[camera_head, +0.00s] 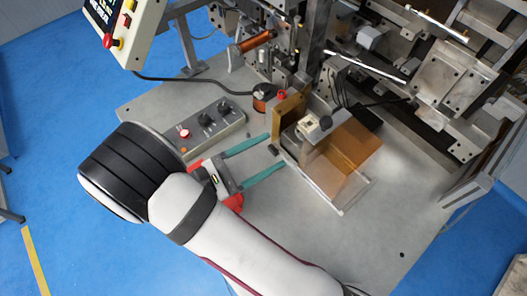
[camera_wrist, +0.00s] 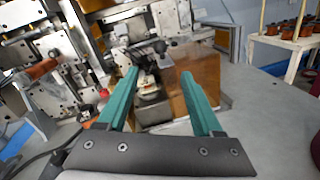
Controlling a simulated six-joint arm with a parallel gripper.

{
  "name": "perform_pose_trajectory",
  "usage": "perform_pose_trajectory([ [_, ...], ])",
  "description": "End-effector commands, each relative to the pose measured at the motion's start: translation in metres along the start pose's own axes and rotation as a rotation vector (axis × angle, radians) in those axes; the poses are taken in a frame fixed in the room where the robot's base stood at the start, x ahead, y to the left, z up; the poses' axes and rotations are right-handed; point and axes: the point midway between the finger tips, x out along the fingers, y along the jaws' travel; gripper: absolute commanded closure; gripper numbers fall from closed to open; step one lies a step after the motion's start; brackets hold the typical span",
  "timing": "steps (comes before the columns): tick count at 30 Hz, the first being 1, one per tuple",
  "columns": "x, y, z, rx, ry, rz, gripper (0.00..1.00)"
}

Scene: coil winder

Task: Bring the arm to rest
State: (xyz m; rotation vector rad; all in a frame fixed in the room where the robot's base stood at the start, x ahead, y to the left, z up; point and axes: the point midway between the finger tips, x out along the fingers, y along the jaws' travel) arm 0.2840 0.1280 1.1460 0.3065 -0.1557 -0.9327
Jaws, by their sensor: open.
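My gripper (camera_head: 270,158) has two long teal fingers spread wide apart, with nothing between them. In the head view it hangs above the front middle of the grey table (camera_head: 390,225), left of the amber box-like guard (camera_head: 345,145). In the wrist view the open fingers (camera_wrist: 165,82) point toward the winder, and the amber guard (camera_wrist: 203,72) shows behind the right finger. Whether the fingers touch anything cannot be told, but no contact shows.
A control box (camera_head: 205,128) with knobs and a red button sits left of my gripper. The winder's metal frame (camera_head: 315,50) and a copper spool (camera_head: 254,41) stand behind. A panel with a red button (camera_head: 120,30) is at top left. A rack with copper coils (camera_wrist: 290,32) stands at right.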

Motion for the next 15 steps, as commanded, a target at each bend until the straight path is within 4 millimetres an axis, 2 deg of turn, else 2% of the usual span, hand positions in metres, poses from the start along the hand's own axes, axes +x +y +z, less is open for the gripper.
perform_pose_trajectory([
  [12, -0.0024, 0.0000, 0.0000, 0.000, 0.000, -0.001, 0.33],
  [15, 0.0060, -0.0051, 0.0071, 0.021, 0.008, -0.057, 0.33],
])
